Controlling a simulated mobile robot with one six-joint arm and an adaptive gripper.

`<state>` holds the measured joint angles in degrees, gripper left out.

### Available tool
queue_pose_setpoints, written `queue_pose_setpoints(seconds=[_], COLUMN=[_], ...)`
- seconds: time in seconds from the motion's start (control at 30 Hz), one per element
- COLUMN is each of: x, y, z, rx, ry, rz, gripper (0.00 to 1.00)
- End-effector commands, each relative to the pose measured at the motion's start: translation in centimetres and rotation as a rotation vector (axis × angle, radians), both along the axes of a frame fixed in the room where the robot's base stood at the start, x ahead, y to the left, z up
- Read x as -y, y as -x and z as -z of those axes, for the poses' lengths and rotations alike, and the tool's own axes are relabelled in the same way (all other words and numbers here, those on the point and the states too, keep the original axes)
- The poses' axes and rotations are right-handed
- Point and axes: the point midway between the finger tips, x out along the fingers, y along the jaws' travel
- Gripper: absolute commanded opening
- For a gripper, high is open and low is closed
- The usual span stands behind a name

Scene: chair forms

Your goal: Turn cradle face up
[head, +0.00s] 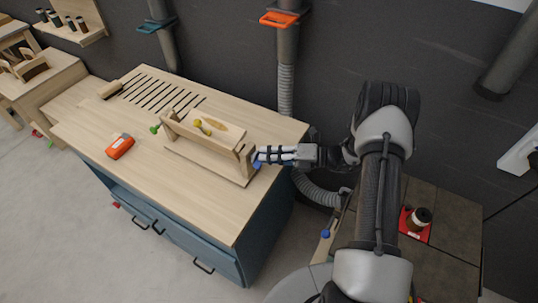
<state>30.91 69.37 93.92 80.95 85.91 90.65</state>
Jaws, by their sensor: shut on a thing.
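The wooden cradle (198,144) is a long board slung between two end posts on a flat wooden base (205,160), on the workbench. Its visible face looks tilted; a pale curved wooden piece (222,128) and a yellow knob (197,123) show along its upper side. A green knob (155,129) sticks out at its left end. A blue knob (257,165) shows at its right end. My gripper (262,154) reaches in from the right and is shut at this right end, by the blue knob. The fingers hide the exact grip.
The bench top (185,195) is clear in front of the cradle. A hose (286,90) hangs behind. A dark side table (440,265) holds a jar (419,216) on a red mat.

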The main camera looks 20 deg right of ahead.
Motion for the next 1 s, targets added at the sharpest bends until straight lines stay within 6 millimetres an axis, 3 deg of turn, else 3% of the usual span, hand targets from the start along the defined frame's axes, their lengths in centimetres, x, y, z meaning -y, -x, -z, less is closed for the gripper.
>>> queue_pose_setpoints(seconds=[1.0], x=[-0.06], y=[-0.09], z=[0.64], rx=[-0.221], ry=[-0.224], rz=[-0.001], gripper=[0.00])
